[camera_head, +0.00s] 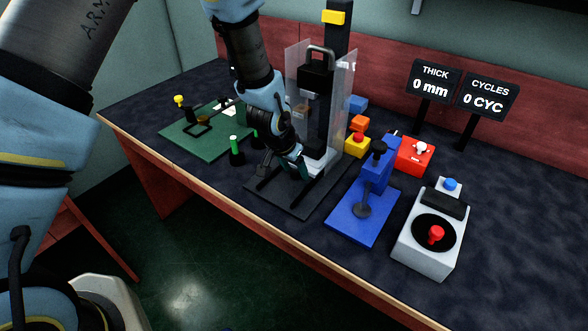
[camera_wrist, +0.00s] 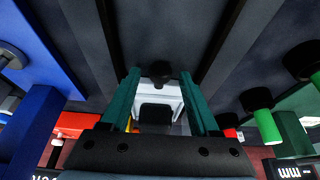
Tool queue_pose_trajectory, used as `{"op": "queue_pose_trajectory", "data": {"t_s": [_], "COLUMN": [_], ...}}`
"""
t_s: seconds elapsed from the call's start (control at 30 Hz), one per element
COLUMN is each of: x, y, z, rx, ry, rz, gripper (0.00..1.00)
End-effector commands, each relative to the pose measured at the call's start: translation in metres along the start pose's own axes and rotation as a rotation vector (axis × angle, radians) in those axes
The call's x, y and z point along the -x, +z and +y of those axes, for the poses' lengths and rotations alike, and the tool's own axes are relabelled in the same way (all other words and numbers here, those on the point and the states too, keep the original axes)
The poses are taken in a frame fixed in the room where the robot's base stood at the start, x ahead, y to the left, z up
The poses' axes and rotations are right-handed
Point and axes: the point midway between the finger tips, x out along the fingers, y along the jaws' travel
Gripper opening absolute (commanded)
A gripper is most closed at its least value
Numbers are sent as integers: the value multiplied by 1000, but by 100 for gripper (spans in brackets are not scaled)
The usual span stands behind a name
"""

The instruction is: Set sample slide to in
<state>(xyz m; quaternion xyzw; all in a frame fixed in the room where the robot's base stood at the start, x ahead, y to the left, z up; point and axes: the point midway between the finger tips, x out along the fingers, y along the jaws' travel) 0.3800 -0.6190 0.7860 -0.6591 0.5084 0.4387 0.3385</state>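The sample slide appears to be the white block (camera_head: 322,160) low between the clear guards of the press, above a dark base plate (camera_head: 268,194) with two black rails. In the wrist view the white block (camera_wrist: 147,98) has a round black knob (camera_wrist: 160,69) on its near side. My gripper (camera_head: 297,172) is low in front of the slide. In the wrist view its two teal fingers (camera_wrist: 160,80) stand apart, with the knob showing between their tips. I see no contact with the knob, and the depth between them is unclear. My arm partly hides the slide in the head view.
Clear guard panels (camera_head: 344,95) flank the press. A blue fixture (camera_head: 358,215), a red box (camera_head: 414,157) and a grey box with a red knob (camera_head: 425,249) stand right. Green-topped posts (camera_head: 236,147) and a green board (camera_head: 205,145) are left. Displays read 0 mm and 0 CYC.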

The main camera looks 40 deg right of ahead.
Motion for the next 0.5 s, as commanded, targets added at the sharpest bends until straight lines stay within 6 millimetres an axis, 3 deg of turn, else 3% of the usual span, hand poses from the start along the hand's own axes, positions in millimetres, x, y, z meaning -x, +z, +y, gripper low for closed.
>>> {"op": "queue_pose_trajectory", "data": {"t_s": [0.3, 0.5], "x": [3, 26], "y": [1, 0], "z": [0, 0], "rx": [0, 0], "ry": [0, -1], "rz": [-2, 1], "gripper": [63, 63]}}
